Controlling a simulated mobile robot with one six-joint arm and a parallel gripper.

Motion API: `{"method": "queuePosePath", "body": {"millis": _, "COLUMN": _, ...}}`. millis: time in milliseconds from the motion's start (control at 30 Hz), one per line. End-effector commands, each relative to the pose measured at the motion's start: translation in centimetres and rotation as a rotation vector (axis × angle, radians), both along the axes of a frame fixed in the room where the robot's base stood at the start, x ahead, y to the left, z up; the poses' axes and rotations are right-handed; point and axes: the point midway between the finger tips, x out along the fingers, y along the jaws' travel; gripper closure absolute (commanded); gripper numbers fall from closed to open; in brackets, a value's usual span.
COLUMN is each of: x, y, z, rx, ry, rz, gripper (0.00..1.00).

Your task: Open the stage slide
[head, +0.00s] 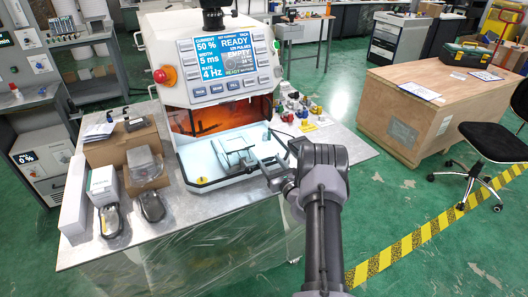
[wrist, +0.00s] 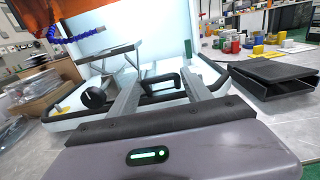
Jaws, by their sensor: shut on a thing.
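The machine (head: 205,60) stands on a metal table, with its orange-tinted window above a white, dark-rimmed tray (head: 205,180). The stage, a light flat plate (head: 236,141) on a support, sits inside the tray. It also shows in the wrist view (wrist: 100,52). My gripper (head: 266,163) reaches into the tray from the right. In the wrist view, the two grey fingers of my gripper (wrist: 158,78) are shut on a dark handle bar (wrist: 160,86) in the tray. The exact contact is partly hidden. A black round knob (wrist: 93,97) is left of the fingers.
Cardboard boxes (head: 115,143) and two dark handheld devices (head: 150,205) lie left of the tray. Several small coloured parts (head: 300,108) stand to its right. A dark open holder (wrist: 280,75) is close right of my gripper. A wooden crate (head: 410,115) stands apart at right.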

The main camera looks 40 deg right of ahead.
Motion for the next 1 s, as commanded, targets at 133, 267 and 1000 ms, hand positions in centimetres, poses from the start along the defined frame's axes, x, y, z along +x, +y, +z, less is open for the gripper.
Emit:
{"method": "queuePosePath", "body": {"millis": 133, "x": -3.2, "y": 0.5, "z": 0.2, "rx": 0.002, "ry": -0.001, "rz": -0.007, "gripper": 1.0}}
{"method": "queuePosePath", "body": {"millis": 267, "x": -5.2, "y": 1.0, "z": 0.1, "rx": 0.002, "ry": -0.001, "rz": -0.007, "gripper": 1.0}}
{"method": "queuePosePath", "body": {"millis": 1000, "x": -6.9, "y": 1.5, "z": 0.0, "rx": -0.001, "ry": -0.003, "rz": -0.004, "gripper": 0.31}}
